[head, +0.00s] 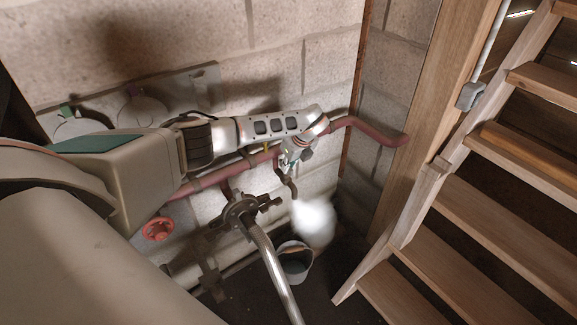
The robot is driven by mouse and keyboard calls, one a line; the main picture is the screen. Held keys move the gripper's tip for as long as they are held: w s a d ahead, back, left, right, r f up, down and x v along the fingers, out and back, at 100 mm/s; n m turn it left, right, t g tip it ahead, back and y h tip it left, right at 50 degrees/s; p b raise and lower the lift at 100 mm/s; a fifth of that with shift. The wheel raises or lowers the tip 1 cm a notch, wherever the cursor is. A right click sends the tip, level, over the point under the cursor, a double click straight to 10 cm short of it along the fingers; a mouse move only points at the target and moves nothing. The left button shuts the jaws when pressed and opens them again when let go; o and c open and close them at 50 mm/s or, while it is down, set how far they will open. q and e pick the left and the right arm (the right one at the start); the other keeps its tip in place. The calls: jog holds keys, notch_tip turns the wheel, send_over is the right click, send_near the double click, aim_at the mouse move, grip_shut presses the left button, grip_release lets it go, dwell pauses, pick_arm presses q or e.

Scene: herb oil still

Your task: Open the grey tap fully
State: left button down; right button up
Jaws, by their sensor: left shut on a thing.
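My left arm reaches in from the left along the block wall, and its gripper (294,158) is at the right end of the red pipe's straight run. It is shut on a part of the grey tap there, mostly hidden behind the fingers. The tap's dark spout (291,188) hangs below the gripper. How far the tap's handle is turned cannot be made out. A white cloud of steam (314,220) hangs just below the spout. My right gripper is not in view.
A bucket (296,263) stands on the dark floor below the steam. A silver pipe (272,268) with a dark clamp rises in front. A red handwheel (158,229) is at lower left. The red pipe (376,137) bends by a wooden post. Wooden stairs (470,225) fill the right.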

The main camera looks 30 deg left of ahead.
pick_arm(q)
jog(key=c, duration=2.1)
grip_release()
jog(key=shift+c, duration=0.2)
jog(key=v, duration=1.2)
jog(key=shift+a, duration=0.1)
